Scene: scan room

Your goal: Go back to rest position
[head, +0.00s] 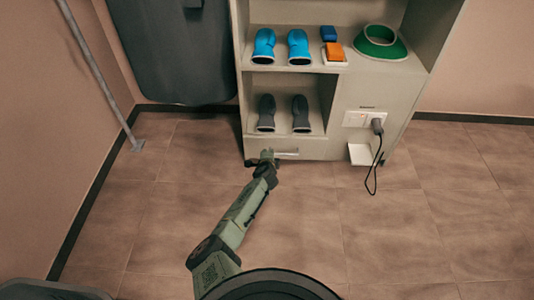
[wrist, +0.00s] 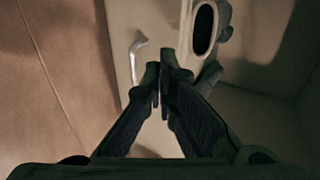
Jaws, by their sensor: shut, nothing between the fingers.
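My gripper (head: 266,157) is at the end of my outstretched arm, low in front of the cabinet (head: 385,100). In the wrist view, my gripper (wrist: 161,78) has its two dark fingers together with nothing between them. The bottom drawer (head: 315,150) is just beyond the fingertips and looks shut. Its metal handle (head: 286,153) is to the right of the gripper in the head view. The handle also shows in the wrist view (wrist: 137,58), left of the fingertips. I cannot tell whether the fingers touch the drawer front.
Dark grey boots (head: 266,113) stand on the shelf above the drawer. A plugged cable (head: 376,160) hangs at right. A pole (head: 95,70) stands left. The tiled floor is clear.

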